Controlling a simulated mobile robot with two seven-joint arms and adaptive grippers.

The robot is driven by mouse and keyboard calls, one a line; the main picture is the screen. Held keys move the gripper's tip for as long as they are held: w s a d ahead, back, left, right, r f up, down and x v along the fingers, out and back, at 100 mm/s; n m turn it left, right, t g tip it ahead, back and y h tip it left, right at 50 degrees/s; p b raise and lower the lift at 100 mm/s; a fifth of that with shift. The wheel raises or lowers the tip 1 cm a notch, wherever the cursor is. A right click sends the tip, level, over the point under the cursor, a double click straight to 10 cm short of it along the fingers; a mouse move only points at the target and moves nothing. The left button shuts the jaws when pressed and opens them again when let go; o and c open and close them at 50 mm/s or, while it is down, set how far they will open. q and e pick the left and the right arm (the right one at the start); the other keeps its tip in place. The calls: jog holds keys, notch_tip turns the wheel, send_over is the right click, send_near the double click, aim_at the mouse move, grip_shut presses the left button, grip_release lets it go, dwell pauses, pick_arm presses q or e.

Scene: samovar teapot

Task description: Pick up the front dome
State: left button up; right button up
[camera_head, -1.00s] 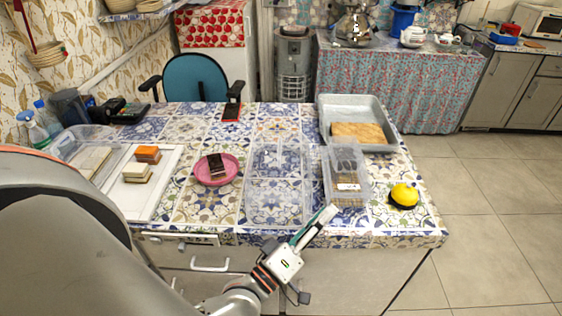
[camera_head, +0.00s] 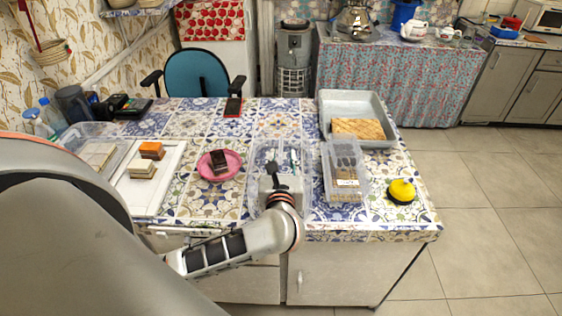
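A clear, see-through dome (camera_head: 251,190) lies on the patterned table near its front edge, left of the clear box. Its outline is faint, and my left gripper and wrist cover much of it. Another clear cover (camera_head: 277,128) shows just behind it. My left gripper (camera_head: 282,160) is above the front dome, pointing away toward the back of the table. Its two fingers look spread apart, with a gap between them. I cannot tell whether they touch the dome. My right gripper is not in view.
A clear box of food (camera_head: 343,185) stands close on the right, with a yellow domed object (camera_head: 401,190) beyond it. A pink plate (camera_head: 206,172) with a dark cake is on the left. A grey tray (camera_head: 384,109) holds pastry behind. A white board (camera_head: 146,205) carries cakes.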

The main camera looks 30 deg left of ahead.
aim_at(281, 152)
pick_arm(q)
jog(key=x, duration=0.5)
jog(key=shift+a+f+p, duration=0.1)
jog(key=shift+a+p, duration=0.25)
jog(key=shift+a, duration=0.05)
jog(key=shift+s, duration=0.1)
grip_shut()
